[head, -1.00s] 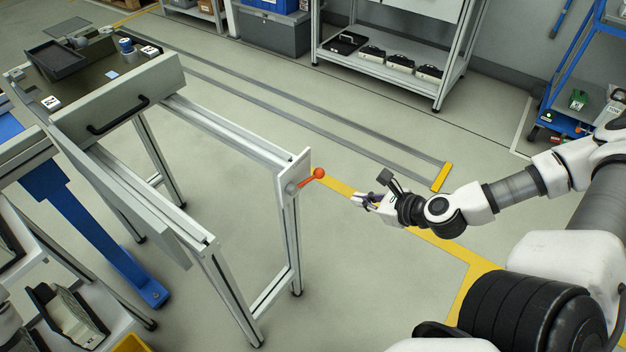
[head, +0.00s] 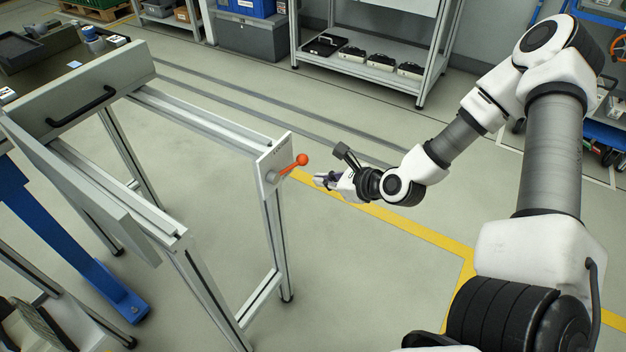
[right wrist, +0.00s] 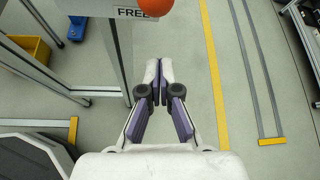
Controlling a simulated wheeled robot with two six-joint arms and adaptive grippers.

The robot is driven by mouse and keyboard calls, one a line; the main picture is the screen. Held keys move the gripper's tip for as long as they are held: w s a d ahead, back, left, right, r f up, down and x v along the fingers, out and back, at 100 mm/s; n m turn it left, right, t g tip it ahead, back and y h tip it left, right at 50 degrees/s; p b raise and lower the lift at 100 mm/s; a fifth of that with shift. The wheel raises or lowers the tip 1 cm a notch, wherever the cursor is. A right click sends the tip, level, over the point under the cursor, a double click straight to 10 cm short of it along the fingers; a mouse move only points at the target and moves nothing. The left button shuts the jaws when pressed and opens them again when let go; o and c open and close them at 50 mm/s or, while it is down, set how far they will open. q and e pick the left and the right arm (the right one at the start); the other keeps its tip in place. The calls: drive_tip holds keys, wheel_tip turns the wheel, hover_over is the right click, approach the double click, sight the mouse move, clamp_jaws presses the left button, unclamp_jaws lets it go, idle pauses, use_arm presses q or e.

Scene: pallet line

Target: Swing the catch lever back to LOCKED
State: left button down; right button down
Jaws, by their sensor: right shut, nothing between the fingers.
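The catch lever (head: 288,168) is orange with a round ball knob. It sits on a pale plate (head: 268,158) at the end of the frame's rails and points right and slightly up. In the right wrist view, the orange knob (right wrist: 155,8) is at the top edge, beside a label reading FREE (right wrist: 133,13). No LOCKED label is readable. My right gripper (head: 320,180) is shut and empty, just right of and below the knob, apart from it. Its closed fingertips (right wrist: 159,70) also show in the right wrist view. My left gripper is out of view.
A grey drawer front with a black handle (head: 82,106) stands at the left, joined to the metal frame (head: 205,125). A shelf rack (head: 375,75) with black cases stands at the back.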

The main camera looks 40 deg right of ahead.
sight(289, 169)
drive_tip(key=r, duration=0.1)
drive_tip(key=w+a+r+p, duration=0.1)
drive_tip(key=w, duration=0.1)
drive_tip(key=shift+w+a+r, duration=0.15)
drive_tip(key=shift+a+r, duration=0.1)
drive_tip(key=shift+r, duration=0.15)
